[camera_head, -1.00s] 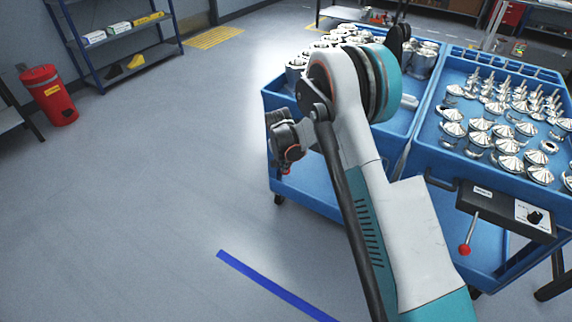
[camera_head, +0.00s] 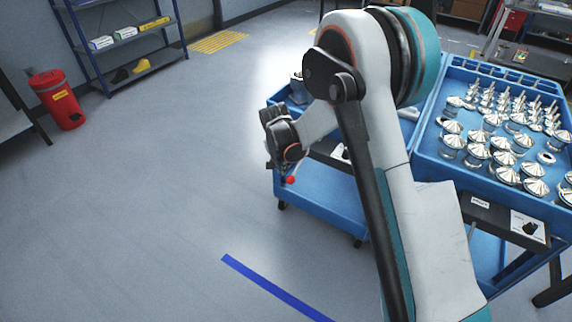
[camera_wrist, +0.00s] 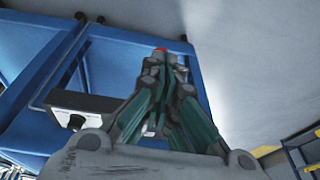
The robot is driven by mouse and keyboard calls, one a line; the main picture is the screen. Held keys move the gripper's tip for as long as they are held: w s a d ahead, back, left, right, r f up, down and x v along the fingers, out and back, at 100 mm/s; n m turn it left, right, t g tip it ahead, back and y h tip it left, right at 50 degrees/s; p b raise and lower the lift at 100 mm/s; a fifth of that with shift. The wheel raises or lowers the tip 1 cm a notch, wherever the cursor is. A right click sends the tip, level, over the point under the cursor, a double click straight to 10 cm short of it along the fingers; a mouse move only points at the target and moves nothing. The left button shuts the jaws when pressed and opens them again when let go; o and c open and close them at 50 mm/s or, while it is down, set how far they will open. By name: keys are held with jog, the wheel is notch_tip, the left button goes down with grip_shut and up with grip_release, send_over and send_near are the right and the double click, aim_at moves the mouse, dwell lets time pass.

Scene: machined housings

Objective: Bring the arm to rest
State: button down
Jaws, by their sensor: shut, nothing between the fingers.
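My gripper (camera_wrist: 166,66) shows in the wrist view with its dark green fingers drawn together at the tips and nothing between them. In the head view my wrist is folded beside the left blue trolley (camera_head: 318,196), and the fingers are mostly hidden there. My arm stands raised with its elbow high, covering much of that trolley. A red lever knob (camera_head: 290,180) shows just below my wrist; it also appears close behind the fingertips in the wrist view (camera_wrist: 160,50). Whether they touch cannot be told.
The right blue trolley (camera_head: 425,158) carries several shiny metal parts (camera_head: 505,150). A control box (camera_head: 505,222) is on its near side. A red bin (camera_head: 57,100) and a shelf rack (camera_head: 125,50) stand far left. The floor at left is open, with a blue stripe (camera_head: 275,288).

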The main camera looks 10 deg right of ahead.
dwell(0.4)
jog(key=s+d+r+n+t, duration=0.1)
jog(key=s+d+r, duration=0.2)
jog(key=s+r, duration=0.3)
jog(key=s+d+r+n+y, duration=0.1)
jog(key=s+d+r, duration=0.15)
jog(key=r, duration=0.65)
jog(key=s+d+r+n+t, duration=0.1)
jog(key=s+d+r, duration=0.2)
jog(key=s+r, duration=0.3)
jog(key=s+d+r+n+t, duration=0.1)
jog(key=s+d+r+n, duration=0.1)
jog(key=s, duration=0.8)
jog(key=s+d+r+n+t, duration=0.1)
jog(key=s+d+r+n, duration=0.1)
jog(key=s, duration=0.8)
jog(key=shift+d+r+t, duration=0.3)
jog(key=shift+d, duration=0.15)
jog(key=shift+s, duration=0.1)
